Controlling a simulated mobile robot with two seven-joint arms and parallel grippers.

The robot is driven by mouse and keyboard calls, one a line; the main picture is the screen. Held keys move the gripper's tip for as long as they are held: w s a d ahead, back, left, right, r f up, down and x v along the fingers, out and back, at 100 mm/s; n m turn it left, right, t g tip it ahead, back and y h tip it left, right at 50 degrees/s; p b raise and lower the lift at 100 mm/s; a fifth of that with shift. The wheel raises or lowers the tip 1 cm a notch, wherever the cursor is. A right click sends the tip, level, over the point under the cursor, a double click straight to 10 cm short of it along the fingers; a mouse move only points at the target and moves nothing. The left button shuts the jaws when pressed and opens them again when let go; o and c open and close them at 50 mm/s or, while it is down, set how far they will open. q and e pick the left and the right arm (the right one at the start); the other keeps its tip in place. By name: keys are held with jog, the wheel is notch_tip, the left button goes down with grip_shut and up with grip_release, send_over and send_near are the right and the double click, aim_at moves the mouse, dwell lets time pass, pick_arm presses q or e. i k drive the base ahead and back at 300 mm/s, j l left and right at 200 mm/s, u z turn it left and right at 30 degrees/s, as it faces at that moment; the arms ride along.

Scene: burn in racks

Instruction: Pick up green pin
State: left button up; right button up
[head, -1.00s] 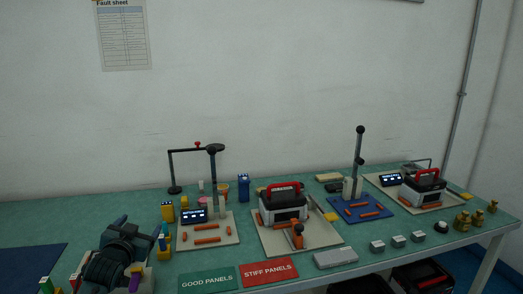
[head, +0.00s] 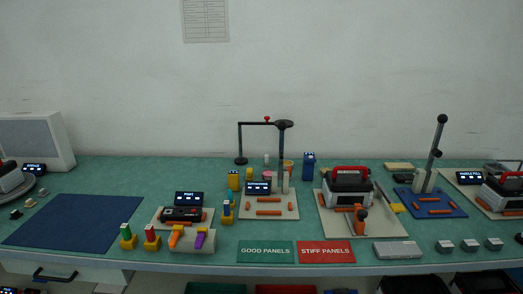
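The green pin (head: 126,229) stands upright in a small yellow block (head: 128,243) near the table's front edge, left of centre in the head view. A red pin (head: 150,232) stands in a similar yellow block just to its right. Orange and purple pins (head: 200,238) lean at a pale holder further right. Neither of my grippers shows in the head view now, so nothing is seen touching the green pin.
A dark blue mat (head: 75,220) lies flat left of the pins. Behind them is a board with a small display (head: 187,198). Green and red panel signs (head: 265,251) lie to the right. The teal table (head: 110,172) is clear behind the mat.

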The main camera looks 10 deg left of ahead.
aim_at(125, 229)
jog(key=j+u, duration=0.15)
jog(key=u, duration=1.3)
